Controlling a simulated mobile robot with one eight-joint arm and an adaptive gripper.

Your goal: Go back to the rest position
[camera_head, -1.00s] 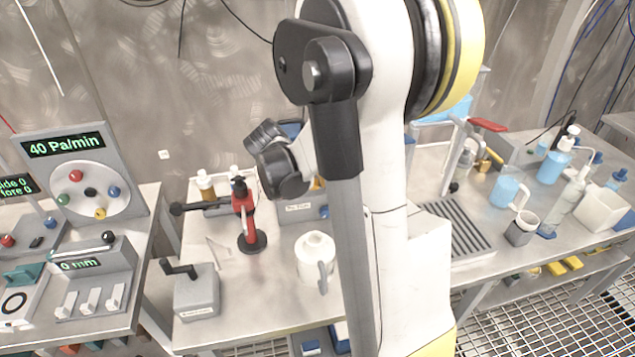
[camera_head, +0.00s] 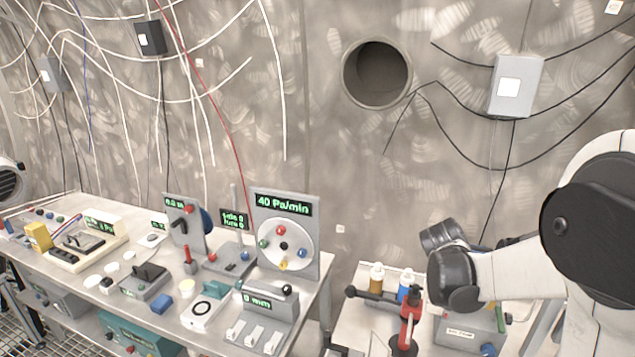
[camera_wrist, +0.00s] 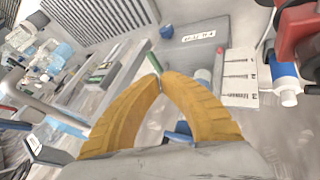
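My gripper (camera_wrist: 160,82) shows in the wrist view as two yellow fingers whose tips meet. I see nothing clearly held between them. A thin green-edged bar shows just past the tips; I cannot tell whether it touches them. The fingers are above a grey bench top with a labelled grey box (camera_wrist: 195,45) beyond. In the head view my white and black arm is at the right, its dark wrist joint over the right bench; the fingers are hidden there.
A red stand (camera_head: 411,325) and small bottles (camera_head: 377,277) are close below my wrist. The left bench bears a 40 Pa/min panel (camera_head: 285,232) and several switches. The wall above has a round hole (camera_head: 377,73) and cables.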

